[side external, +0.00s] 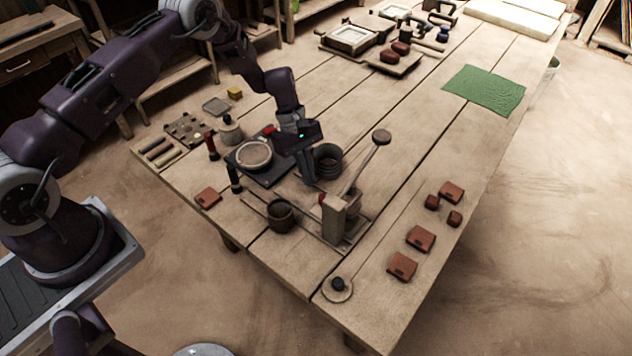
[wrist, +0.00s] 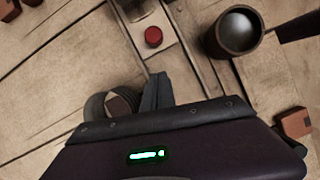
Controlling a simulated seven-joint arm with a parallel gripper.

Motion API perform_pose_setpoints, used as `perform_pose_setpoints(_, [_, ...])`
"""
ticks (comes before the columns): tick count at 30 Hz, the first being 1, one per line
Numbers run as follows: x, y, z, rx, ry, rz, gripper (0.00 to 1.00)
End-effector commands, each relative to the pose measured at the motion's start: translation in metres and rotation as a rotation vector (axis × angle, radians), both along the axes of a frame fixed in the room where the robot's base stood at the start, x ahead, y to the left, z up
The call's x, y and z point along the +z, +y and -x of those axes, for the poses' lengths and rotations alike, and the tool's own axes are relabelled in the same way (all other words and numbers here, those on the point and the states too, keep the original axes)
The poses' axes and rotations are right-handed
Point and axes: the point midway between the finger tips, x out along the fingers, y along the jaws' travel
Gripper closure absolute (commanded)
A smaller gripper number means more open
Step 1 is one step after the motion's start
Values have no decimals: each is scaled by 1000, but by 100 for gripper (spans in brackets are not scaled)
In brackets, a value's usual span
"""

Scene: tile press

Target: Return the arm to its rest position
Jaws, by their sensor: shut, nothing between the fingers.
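My gripper (side external: 308,177) is shut and empty, pointing down over the table. In the side view it is between the dark round-plate base and the dark ringed bowl (side external: 327,168); I cannot tell its exact height. My shut fingers also show in the wrist view (wrist: 157,90), beside the partly hidden bowl (wrist: 96,107). The press (side external: 334,222) stands in front of the gripper with its lever (side external: 362,168) raised at a slant. Its red knob (wrist: 153,36) shows ahead of the fingers in the wrist view. A dark cup (side external: 281,222) sits left of the press, apart from the gripper.
A round plate (side external: 254,154) lies on a dark base, with upright dark-handled tools (side external: 234,179) close by. Several red tiles (side external: 421,238) lie on the table's right side. A green cloth (side external: 484,90) lies farther back. The mid-table beyond the lever is clear.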

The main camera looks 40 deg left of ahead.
Motion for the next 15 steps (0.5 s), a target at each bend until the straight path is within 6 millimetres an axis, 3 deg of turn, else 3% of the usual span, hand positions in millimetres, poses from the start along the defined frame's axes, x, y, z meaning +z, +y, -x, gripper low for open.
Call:
perform_pose_setpoints(1, [17,6,-4,1,-7,-1,100])
perform_pose_setpoints(6, [61,24,-8,2,-7,-4,100])
perform_pose_setpoints(14, [98,37,-11,-5,-13,-7,100])
perform_pose_setpoints(15, [110,36,-10,-25,-29,-12,100])
